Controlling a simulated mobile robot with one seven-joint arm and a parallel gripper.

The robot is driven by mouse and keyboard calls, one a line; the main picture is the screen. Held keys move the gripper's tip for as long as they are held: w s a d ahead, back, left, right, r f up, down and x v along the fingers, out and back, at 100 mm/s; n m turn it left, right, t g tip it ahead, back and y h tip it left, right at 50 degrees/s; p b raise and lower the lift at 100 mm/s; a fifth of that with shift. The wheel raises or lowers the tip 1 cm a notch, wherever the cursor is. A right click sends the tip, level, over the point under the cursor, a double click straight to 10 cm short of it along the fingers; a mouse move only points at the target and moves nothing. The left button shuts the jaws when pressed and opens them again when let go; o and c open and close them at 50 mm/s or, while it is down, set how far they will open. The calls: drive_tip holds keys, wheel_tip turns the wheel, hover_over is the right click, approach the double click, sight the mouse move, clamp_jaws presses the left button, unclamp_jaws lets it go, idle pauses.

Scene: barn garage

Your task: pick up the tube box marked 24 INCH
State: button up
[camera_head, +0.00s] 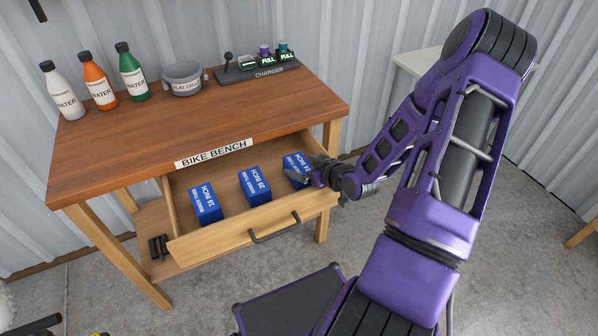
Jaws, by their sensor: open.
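The blue tube box marked 24 INCH (294,163) stands at the right end of the open drawer (222,238). My gripper (308,176) is open at this box, its fingers over the box's front right part and hiding some of it. I cannot tell whether the fingers touch the box. A blue tube box marked 20 INCH (254,187) stands in the middle of the drawer. One marked 16 INCH (206,204) stands to its left.
The bike bench (190,135) overhangs the drawer's back. On it stand several bottles (98,82), a grey bowl (182,79) and a charger (258,71). The drawer handle (274,231) sticks out in front. A pale table (415,62) stands behind my arm.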

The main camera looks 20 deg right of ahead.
drive_tip(key=c, duration=1.3)
drive_tip(key=shift+c, duration=0.2)
